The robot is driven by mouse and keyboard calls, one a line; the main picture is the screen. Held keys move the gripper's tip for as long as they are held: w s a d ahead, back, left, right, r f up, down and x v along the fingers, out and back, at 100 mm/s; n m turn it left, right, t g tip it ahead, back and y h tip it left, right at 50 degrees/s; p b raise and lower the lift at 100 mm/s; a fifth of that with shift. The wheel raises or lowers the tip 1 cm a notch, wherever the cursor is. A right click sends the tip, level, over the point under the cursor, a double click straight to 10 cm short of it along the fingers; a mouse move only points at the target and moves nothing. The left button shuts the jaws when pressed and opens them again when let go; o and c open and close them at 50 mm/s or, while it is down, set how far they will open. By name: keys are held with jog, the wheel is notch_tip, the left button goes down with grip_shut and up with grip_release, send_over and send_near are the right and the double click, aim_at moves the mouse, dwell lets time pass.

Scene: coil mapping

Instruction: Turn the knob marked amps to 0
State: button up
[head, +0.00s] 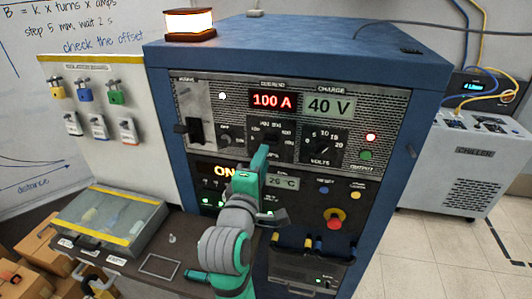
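The knob marked amps (271,137) is a dark knob with a scale around it, in the middle of the blue power cabinet's front panel. Its label is partly covered by my arm. Where its pointer stands is too small and too covered to read. The red current display (272,101) above it reads 100 A. My gripper (266,150) is at the lower part of this knob, reaching up from below. My arm hides its fingertips, so I cannot tell whether they touch the knob or are open or shut.
To the right are a volts knob (320,143), a display (330,106) reading 40 V and, lower, a red emergency button (335,218). A switch lever (190,128) sticks out at the left. A clear-lidded case (110,215) stands on the bench at the lower left.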

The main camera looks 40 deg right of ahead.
jog(key=v, duration=0.5)
jog(key=shift+s+a, duration=0.2)
jog(key=shift+a, duration=0.05)
jog(key=s+a+f+t+y, duration=0.2)
jog(key=a+f+y, duration=0.2)
jog(key=a+f, duration=0.7)
jog(key=s+a+f+t+y, duration=0.2)
jog(key=a+f+y, duration=0.35)
jog(key=f, duration=0.85)
jog(key=s+a+f+m+y, duration=0.1)
jog(key=s+a+f+m, duration=0.1)
jog(key=s+a+f, duration=0.3)
jog(key=s+a+f+m+y, duration=0.1)
jog(key=s+a+f+m, duration=0.2)
jog(key=s, duration=0.4)
jog(key=s+a+m+y, duration=0.2)
jog(key=s+a+m, duration=0.1)
jog(key=s, duration=1.1)
jog(key=shift+a+f, duration=0.3)
